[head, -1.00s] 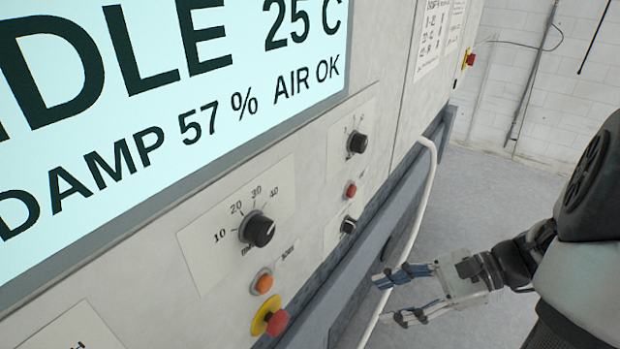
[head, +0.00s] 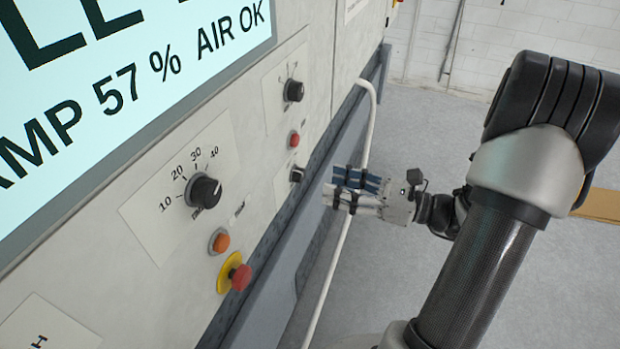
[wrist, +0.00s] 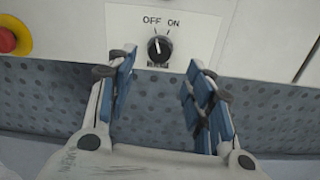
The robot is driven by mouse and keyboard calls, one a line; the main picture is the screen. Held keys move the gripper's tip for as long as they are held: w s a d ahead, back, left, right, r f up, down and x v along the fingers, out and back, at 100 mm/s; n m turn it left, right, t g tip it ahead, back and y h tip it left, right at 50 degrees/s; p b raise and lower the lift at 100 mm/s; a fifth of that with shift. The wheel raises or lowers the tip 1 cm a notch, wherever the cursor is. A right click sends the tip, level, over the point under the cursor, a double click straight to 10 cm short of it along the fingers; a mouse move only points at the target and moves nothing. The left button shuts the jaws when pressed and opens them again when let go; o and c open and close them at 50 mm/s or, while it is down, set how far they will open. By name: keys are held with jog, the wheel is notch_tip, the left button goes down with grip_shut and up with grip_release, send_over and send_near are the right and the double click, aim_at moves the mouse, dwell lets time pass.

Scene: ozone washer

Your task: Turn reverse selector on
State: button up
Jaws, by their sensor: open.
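A black selector knob (wrist: 159,48) sits on a white plate marked OFF and ON in the wrist view. Its white pointer line appears to lean toward OFF. The label under it is too small to read. The knob also shows in the head view (head: 297,174), low on the panel. My gripper (head: 336,190) is open and empty, with its fingers pointing at the panel near this knob. In the wrist view my gripper (wrist: 160,78) has one finger on each side below the knob, apart from it.
A larger dial (head: 204,191), an orange button (head: 220,241), a red emergency stop (head: 240,277), a red button (head: 294,139) and an upper knob (head: 293,90) share the panel. A pale pipe (head: 370,125) runs along the machine's front by my gripper.

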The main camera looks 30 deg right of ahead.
aim_at(303, 176)
jog(key=x, duration=0.7)
jog(key=shift+c, duration=0.6)
jog(key=c, duration=1)
